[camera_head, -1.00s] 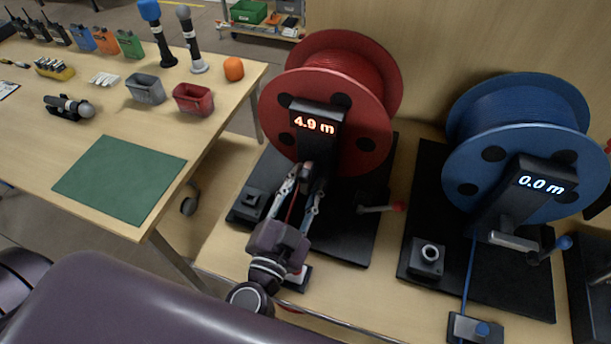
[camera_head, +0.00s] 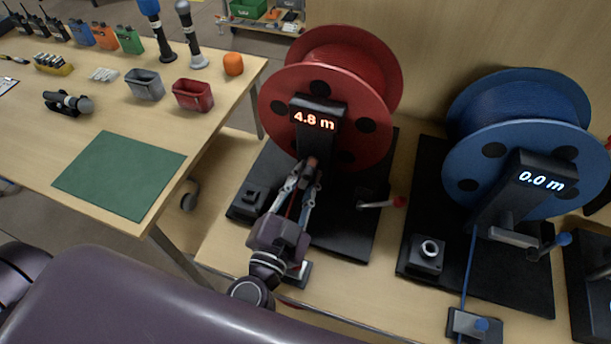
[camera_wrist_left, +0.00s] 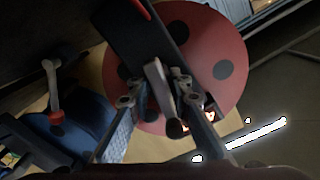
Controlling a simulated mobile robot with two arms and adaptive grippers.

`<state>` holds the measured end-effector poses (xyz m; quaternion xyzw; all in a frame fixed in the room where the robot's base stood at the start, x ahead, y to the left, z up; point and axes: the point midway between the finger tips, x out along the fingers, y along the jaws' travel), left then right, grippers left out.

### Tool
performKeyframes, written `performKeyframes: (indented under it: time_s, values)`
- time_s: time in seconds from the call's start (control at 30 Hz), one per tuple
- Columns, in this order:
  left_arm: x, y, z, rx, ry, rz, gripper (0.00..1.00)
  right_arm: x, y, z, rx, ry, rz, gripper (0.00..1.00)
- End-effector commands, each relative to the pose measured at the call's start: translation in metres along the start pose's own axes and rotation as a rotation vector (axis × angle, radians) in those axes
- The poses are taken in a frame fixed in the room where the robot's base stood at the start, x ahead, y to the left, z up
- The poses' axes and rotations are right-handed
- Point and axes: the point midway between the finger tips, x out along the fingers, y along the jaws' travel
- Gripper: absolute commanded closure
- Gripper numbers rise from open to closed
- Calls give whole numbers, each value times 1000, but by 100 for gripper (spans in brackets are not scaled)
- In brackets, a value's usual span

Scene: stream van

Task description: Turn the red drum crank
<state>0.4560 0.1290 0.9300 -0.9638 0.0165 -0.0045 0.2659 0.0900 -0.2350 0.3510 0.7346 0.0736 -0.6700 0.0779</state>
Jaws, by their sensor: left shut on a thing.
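The red drum (camera_head: 355,85) stands on a black base, and its display (camera_head: 313,118) reads 4.8 m. My left gripper (camera_head: 310,172) is at the drum's front, below the display. In the left wrist view a grey bar, which looks like the red drum crank (camera_wrist_left: 158,85), lies between the fingers of the left gripper (camera_wrist_left: 160,95), which is shut on it. In the head view the gripper mostly hides the crank. A red line runs down between the fingers. My right gripper is not in view.
A lever with a red knob (camera_head: 398,202) sticks out to the right of my gripper. A blue drum (camera_head: 515,140), reading 0.0 m, stands further right. The table at left holds a green mat (camera_head: 120,175), a grey bin (camera_head: 144,84) and a red bin (camera_head: 193,95).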

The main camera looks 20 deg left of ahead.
Motion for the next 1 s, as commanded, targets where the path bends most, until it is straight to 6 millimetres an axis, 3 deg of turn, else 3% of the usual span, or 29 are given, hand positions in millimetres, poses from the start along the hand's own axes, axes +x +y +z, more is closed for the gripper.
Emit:
performKeyframes:
  time_s: [0.93,0.97,1.0]
  values:
    - [0,1,0,-5,-1,1,100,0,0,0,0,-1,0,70]
    - [0,1,0,-5,-1,1,78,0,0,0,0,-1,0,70]
    - [0,1,0,-5,-1,1,74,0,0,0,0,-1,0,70]
